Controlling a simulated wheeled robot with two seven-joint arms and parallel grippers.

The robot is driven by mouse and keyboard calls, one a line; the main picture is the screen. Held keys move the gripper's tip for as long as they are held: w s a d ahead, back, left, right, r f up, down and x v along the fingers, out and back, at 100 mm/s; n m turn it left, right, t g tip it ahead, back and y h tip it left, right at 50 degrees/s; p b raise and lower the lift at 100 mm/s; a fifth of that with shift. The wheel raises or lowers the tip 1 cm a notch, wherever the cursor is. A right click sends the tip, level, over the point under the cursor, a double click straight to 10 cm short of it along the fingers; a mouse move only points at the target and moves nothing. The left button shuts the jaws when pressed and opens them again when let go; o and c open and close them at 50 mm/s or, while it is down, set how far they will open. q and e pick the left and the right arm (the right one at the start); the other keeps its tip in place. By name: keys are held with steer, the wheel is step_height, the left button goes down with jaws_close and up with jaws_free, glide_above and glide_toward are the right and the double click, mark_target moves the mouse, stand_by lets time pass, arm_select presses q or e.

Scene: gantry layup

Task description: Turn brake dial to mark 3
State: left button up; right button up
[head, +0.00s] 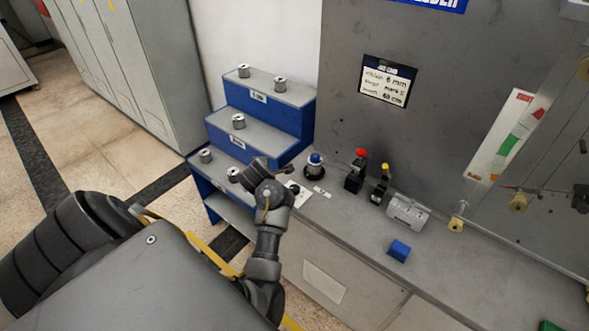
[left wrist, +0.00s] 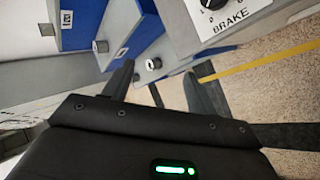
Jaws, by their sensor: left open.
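The brake dial is a black knob (left wrist: 213,3) on a white plate lettered BRAKE (left wrist: 232,18), at the top right of the left wrist view and cut off by its edge. In the head view the white plate (head: 302,194) is partly hidden behind my left wrist on the bench top. The dial's marks and pointer setting are not readable. My left gripper (left wrist: 158,72) is open and empty, its two fingers apart and to the side of the dial, not touching it. In the head view it shows only as a dark shape beside the plate. My right gripper is not in view.
Blue stepped shelves (head: 262,120) with several metal spools stand left of the bench. A blue-topped knob (head: 315,160), a red-topped switch (head: 357,165) and a yellow-topped switch (head: 382,178) line the bench (head: 350,232). A blue block (head: 399,250) lies on it.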

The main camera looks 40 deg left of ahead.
arm_select(q)
steer(key=w+n, duration=0.1)
steer(key=n, duration=0.2)
steer(key=n+g+h+b, duration=0.1)
steer(key=n+g+h, duration=0.2)
steer(key=n, duration=1.1)
glide_toward(295, 188)
steer(key=x, duration=0.7)
steer(key=shift+s+a+f+b, duration=0.1)
steer(key=shift+a+f+b, duration=0.05)
steer(key=shift+b, duration=0.15)
steer(key=shift+w+a+f, duration=0.1)
steer(key=shift+w+f, duration=0.2)
steer(key=shift+f, duration=0.35)
steer(key=shift+c, duration=0.3)
steer(key=c, duration=0.9)
